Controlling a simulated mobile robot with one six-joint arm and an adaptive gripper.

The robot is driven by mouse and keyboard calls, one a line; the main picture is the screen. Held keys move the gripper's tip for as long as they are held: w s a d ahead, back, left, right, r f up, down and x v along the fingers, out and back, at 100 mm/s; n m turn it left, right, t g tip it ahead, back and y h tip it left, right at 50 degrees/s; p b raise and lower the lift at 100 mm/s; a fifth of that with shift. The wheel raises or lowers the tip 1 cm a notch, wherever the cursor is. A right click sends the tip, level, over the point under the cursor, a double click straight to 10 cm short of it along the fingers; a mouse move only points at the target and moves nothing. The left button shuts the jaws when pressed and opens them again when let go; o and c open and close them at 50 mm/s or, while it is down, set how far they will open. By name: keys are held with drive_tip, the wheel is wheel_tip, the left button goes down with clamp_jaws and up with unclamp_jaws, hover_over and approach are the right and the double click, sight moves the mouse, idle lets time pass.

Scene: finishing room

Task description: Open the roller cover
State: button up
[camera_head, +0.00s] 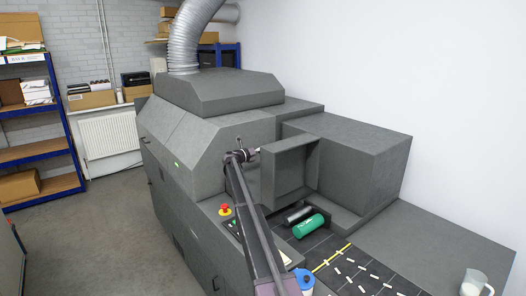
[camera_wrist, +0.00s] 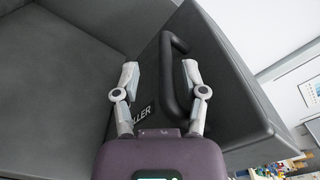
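The roller cover (camera_head: 291,172) is a grey, hollow, box-like panel on the machine. It stands upright, its hollow side facing the head camera, with a black roller (camera_head: 297,214) and a green roller (camera_head: 308,226) exposed below. In the wrist view the cover (camera_wrist: 215,85) shows a dark bar handle (camera_wrist: 170,80) and a partly hidden label ending in "LLER". My gripper (camera_head: 251,154) is at the cover's upper left edge. In the wrist view my gripper (camera_wrist: 160,72) is open, its fingers spread either side of the handle, with gaps visible. Contact with the handle cannot be told.
A red emergency stop button (camera_head: 225,210) sits on the panel left of my arm. A blue-capped bottle (camera_head: 304,278) and a dark gridded bed (camera_head: 352,268) are in front. The floor at left is clear.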

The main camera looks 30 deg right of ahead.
drive_tip(key=shift+s+d, duration=0.15)
drive_tip(key=shift+d, duration=0.1)
drive_tip(key=s+a, duration=0.2)
drive_tip(key=a, duration=1)
drive_tip(key=shift+s, duration=0.1)
idle(0.4)
